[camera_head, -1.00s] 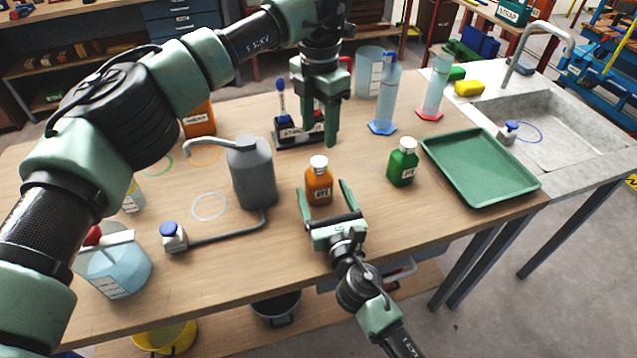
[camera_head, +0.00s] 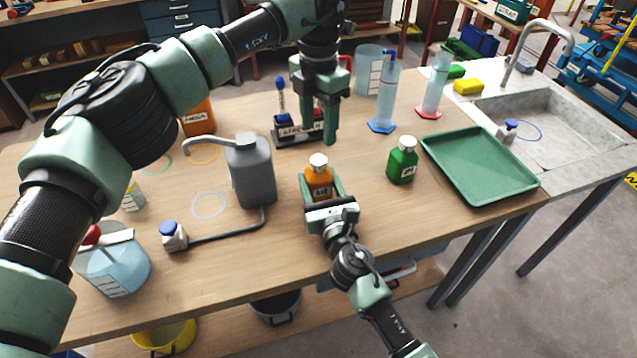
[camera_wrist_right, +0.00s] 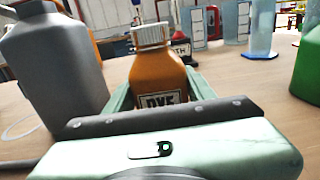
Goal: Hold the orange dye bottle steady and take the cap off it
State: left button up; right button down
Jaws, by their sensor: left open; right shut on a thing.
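The orange dye bottle (camera_head: 319,182) stands upright on the table with its white cap (camera_head: 318,161) on. My right gripper (camera_head: 322,188) is shut on the bottle's body from the front, a finger on each side. In the right wrist view the bottle (camera_wrist_right: 160,75) sits between the fingers, its ribbed white cap (camera_wrist_right: 150,35) clear above them. The lower part of its label is hidden by the gripper. My left gripper (camera_head: 319,132) is open and empty, pointing down behind the bottle, above the table and apart from the cap.
A grey jug (camera_head: 252,175) with a bent spout stands left of the bottle. A green bottle (camera_head: 402,162) and a green tray (camera_head: 480,168) are to the right. Behind are a small rack (camera_head: 285,133) and a blue-based cylinder (camera_head: 385,100).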

aim_at(319, 160)
pick_arm(q)
jog(key=m, duration=1.3)
jog(key=shift+m, duration=0.4)
jog(key=m, duration=1.2)
jog(key=shift+m, duration=0.4)
jog(key=shift+f, duration=4)
